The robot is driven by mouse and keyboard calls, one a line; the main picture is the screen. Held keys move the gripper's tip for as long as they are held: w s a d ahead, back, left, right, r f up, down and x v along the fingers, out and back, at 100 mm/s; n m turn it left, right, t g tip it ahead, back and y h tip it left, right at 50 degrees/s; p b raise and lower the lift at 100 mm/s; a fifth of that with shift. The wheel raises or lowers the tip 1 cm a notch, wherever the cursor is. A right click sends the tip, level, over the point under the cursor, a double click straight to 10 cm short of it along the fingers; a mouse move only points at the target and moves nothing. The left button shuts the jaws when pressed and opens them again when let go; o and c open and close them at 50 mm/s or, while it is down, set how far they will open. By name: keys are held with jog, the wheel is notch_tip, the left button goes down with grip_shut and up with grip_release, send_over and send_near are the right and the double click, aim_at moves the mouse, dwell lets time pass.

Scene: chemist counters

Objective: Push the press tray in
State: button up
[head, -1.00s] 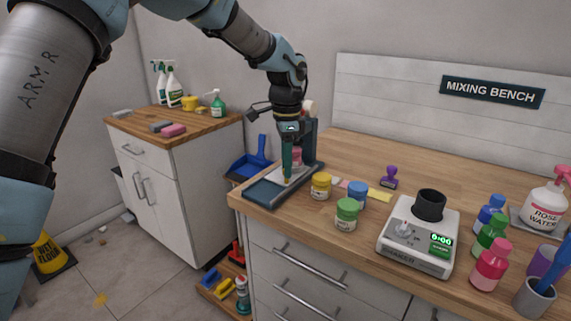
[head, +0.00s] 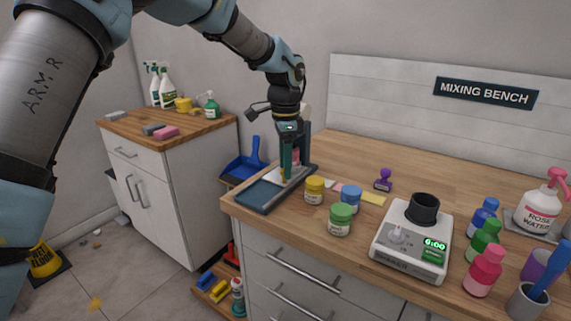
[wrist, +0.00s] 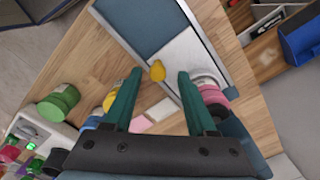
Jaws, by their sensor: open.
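The press tray (head: 258,195) is a dark blue-grey slab with a pale plate at its inner end. It sticks out from the press (head: 306,142) toward the front left edge of the mixing bench. In the wrist view the tray (wrist: 135,22) runs across the top. My gripper (head: 286,178) points down over the pale plate, in front of the press upright. Its green fingers are apart, and a small yellow knob (wrist: 157,71) shows between the fingertips. I cannot tell whether they touch it. A pink-and-white jar (wrist: 211,92) is beside one finger. My gripper hides part of the press.
Yellow (head: 314,190), blue (head: 350,198) and green (head: 340,219) jars stand close to the right of the tray. The back of the bench is mostly clear. A white side cabinet (head: 165,185) stands left, across a gap.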

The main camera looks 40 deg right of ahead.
notch_tip(320, 180, up, 11)
jog(key=b, duration=0.1)
jog(key=shift+f+b, duration=0.15)
jog(key=shift+b, duration=0.2)
dwell(0.3)
jog(key=w+a+f+n, duration=0.2)
jog(key=w+a+n, duration=0.15)
jog(key=a, duration=0.45)
jog(key=w+a+f+n, duration=0.2)
jog(key=w+a+n, duration=0.15)
jog(key=a, duration=0.55)
jog(key=w+a+f+n, duration=0.25)
jog(key=w+a, duration=0.25)
jog(key=a, duration=0.3)
jog(key=s+a+f+n, duration=0.2)
jog(key=a+n, duration=0.2)
jog(key=a, duration=0.4)
jog(key=s+a+f+n+t, duration=0.1)
jog(key=s+a+f+n, duration=0.1)
jog(key=a+n, duration=0.3)
jog(key=s+a+f+n, duration=0.2)
jog(key=s+a+n, duration=0.2)
jog(key=a, duration=0.9)
jog(key=shift+s+a+t, duration=0.15)
jog(key=shift+s+t, duration=0.1)
jog(key=shift+t, duration=0.05)
jog(key=shift+c, duration=0.2)
